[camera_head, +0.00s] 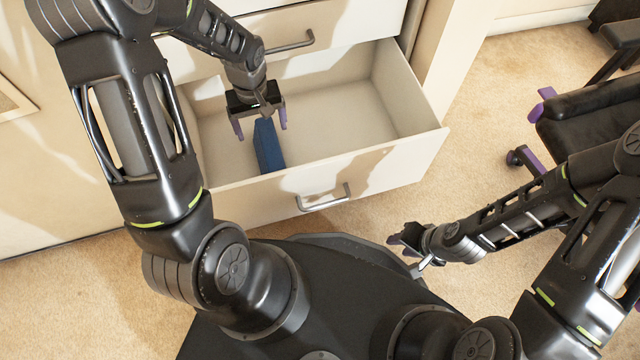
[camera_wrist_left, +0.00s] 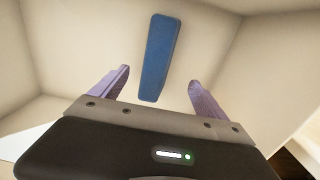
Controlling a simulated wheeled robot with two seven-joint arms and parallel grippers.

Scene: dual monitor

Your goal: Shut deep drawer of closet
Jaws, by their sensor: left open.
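The deep drawer (camera_head: 385,165) of the closet is pulled out, its inside open to view. Its metal handle (camera_head: 325,198) is on the front panel. A blue block-like object (camera_head: 268,146) is in the drawer, and it also shows in the left wrist view (camera_wrist_left: 157,58) between and beyond the fingers. My left gripper (camera_head: 259,128) is open over the drawer with its purple fingers (camera_wrist_left: 158,88) apart and nothing between them that I can see held. My right gripper (camera_head: 408,245) is outside the drawer, to the right of its handle; its fingers are too small to tell open from shut.
A shut drawer with a metal handle (camera_head: 290,44) is above the open one. A black chair (camera_head: 590,125) with purple parts stands at the right on the beige carpet (camera_head: 520,75). Carpet is clear between the drawer and the chair.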

